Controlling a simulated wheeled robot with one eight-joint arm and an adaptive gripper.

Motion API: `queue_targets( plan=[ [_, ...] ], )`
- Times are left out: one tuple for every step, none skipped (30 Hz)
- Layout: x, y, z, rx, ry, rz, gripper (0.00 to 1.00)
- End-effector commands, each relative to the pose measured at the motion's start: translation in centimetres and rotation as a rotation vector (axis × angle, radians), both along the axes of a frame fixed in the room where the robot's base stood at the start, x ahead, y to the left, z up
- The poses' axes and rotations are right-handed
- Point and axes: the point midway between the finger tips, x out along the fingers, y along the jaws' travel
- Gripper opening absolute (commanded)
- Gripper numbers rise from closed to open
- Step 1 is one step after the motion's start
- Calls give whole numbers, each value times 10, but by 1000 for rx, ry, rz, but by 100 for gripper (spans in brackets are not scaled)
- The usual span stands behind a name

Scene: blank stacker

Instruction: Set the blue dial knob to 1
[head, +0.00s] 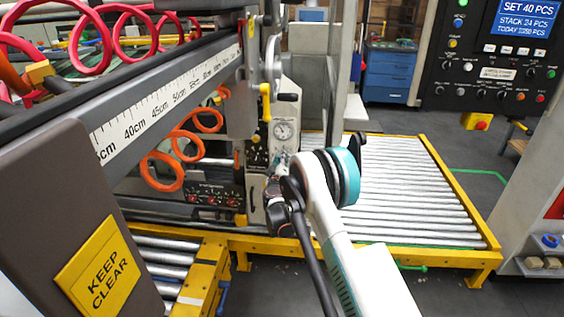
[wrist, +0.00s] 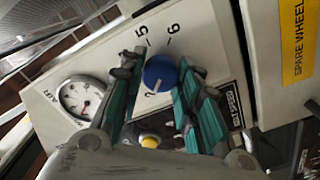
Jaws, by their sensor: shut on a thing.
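The blue dial knob (wrist: 159,71) sits on a pale panel in the wrist view, between my two finger pads. My gripper (wrist: 161,78) is shut on the knob, with one teal-padded finger on either side. A pale pointer mark shows at the knob's lower edge in the picture. The printed numbers 5 and 6 are readable above the knob; the other numbers are hidden or unclear behind the fingers. In the head view my gripper (head: 278,190) reaches the machine's panel, and my arm and wrist hide the knob.
A round gauge (wrist: 82,98) is left of the knob and a yellow button (wrist: 150,141) is below it. A black "BELT SPEED" label is at the right. In the head view, a roller conveyor (head: 410,190) lies right of my arm, and orange coiled hoses (head: 163,171) hang to the left.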

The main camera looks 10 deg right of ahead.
Motion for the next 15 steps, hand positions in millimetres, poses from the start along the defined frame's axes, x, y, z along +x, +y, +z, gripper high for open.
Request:
queue_targets(
  plan=[
    [0, 1, 0, -42, 14, 1, 7],
    [0, 1, 0, -68, 22, 1, 7],
    [0, 1, 0, -105, 34, 1, 7],
    [0, 1, 0, -131, 43, 1, 7],
    [0, 1, 0, -159, 52, 1, 7],
    [0, 1, 0, -195, 64, 1, 7],
    [0, 1, -1, -222, 72, 1, 7],
    [0, 1, -1, -249, 81, 1, 7],
    [0, 1, -1, -285, 93, 1, 7],
    [0, 1, -1, -312, 102, 1, 7],
    [0, 1, -1, -338, 110, 1, 7],
    [0, 1, -1, -374, 122, 1, 7],
    [0, 1, -1, -399, 130, 1, 7],
    [0, 1, -1, -425, 138, 1, 7],
    [0, 1, -1, -457, 149, 1, 7]
  ],
)
